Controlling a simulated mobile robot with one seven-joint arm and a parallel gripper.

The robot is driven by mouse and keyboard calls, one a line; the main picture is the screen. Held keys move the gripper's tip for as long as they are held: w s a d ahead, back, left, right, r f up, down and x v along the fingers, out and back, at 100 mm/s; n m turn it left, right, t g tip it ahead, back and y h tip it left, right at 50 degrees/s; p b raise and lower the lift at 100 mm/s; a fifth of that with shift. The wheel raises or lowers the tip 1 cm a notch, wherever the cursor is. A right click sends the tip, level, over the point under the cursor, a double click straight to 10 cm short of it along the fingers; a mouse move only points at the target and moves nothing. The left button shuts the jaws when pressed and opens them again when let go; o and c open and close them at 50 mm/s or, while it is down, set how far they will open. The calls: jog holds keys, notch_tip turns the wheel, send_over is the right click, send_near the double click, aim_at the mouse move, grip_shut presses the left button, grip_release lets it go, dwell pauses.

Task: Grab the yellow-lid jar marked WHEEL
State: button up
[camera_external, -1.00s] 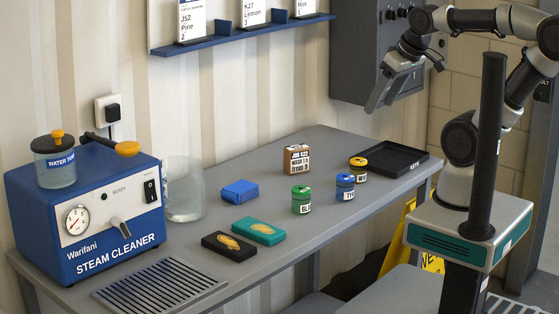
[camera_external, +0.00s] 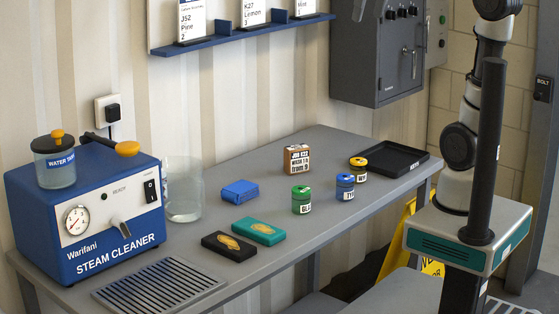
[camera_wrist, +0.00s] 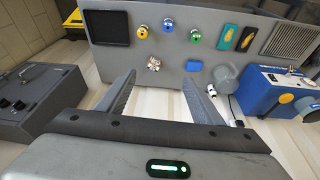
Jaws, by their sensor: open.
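The yellow-lid jar (camera_external: 358,168) stands upright on the grey bench, in front of the tray's left end. Its white label shows only a W and part of a second letter. In the wrist view the same jar (camera_wrist: 142,32) sits near the top, left of centre. My gripper (camera_wrist: 161,76) is open and empty, its two fingers spread. It is above the bench and apart from the jar. The external view does not show my gripper; my arm rises out of the top there.
A blue-lid jar (camera_external: 345,187) stands close beside the yellow one, and a green-lid jar (camera_external: 301,200) farther left.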

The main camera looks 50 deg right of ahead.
jog(key=w+d+g, duration=0.2)
jog(key=w+d, duration=0.4)
jog(key=m+g+b, duration=0.1)
send_over(357, 160)
notch_tip(357, 160, down, 4)
jog(key=shift+y, duration=0.3)
jog(key=f, duration=2)
jog(key=f+b, duration=0.1)
jog(key=f, duration=1.9)
jog(key=shift+w+d+f, duration=0.1)
jog(key=shift+d+f, duration=0.05)
jog(key=shift+d, duration=0.05)
jog(key=shift+a+f+b, duration=0.15)
jog(key=shift+f+b, duration=0.05)
jog(key=shift+f, duration=1.1)
jog(key=shift+a+f+b, duration=0.15)
jog(key=shift+f, duration=1.15)
